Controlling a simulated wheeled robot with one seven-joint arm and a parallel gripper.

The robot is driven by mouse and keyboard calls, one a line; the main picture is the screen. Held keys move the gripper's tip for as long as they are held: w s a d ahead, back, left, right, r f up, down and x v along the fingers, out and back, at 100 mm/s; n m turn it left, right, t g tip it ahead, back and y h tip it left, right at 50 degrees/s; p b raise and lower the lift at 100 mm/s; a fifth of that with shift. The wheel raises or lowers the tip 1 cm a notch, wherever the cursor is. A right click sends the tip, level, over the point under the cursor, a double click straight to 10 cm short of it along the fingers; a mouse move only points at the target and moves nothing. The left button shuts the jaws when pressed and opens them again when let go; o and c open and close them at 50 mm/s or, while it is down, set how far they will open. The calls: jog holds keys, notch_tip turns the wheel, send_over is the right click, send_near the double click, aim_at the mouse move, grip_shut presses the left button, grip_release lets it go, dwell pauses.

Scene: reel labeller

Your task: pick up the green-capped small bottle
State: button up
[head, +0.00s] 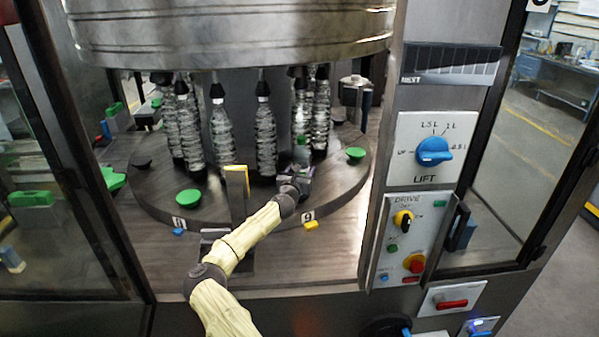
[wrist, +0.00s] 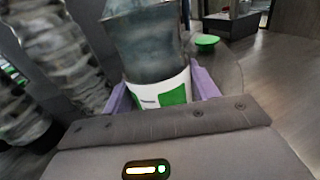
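A small bottle (head: 302,152) stands upright in the head view, near the front right of the round table, among taller clear bottles. In the wrist view the bottle (wrist: 158,50) is close up, with a dark, see-through body and a white label with a green patch. Its top is cut off there, so I do not see its cap. My gripper (head: 297,175) is at the bottle. Its purple fingers (wrist: 162,88) lie against both sides at label height, with no gap visible. I cannot tell whether the base touches the table.
Several tall clear bottles (head: 265,140) hang or stand in a ring under the steel drum (head: 230,30). A yellow-edged post (head: 237,190) stands left of my gripper. Green discs (head: 188,196) lie on the round table (head: 335,190). A control panel (head: 432,150) is at right.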

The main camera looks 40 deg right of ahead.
aim_at(298, 147)
jog(key=shift+w+a, duration=0.15)
jog(key=shift+a, duration=0.05)
jog(key=c, duration=0.3)
jog(key=shift+w+a+r, duration=0.1)
jog(key=shift+w, duration=0.05)
jog(key=shift+c, duration=0.2)
jog(key=shift+r, duration=0.1)
jog(key=shift+w+r, duration=0.1)
jog(key=shift+r, duration=0.1)
notch_tip(298, 147, up, 9)
jog(key=b, duration=0.3)
jog(key=shift+r, duration=0.2)
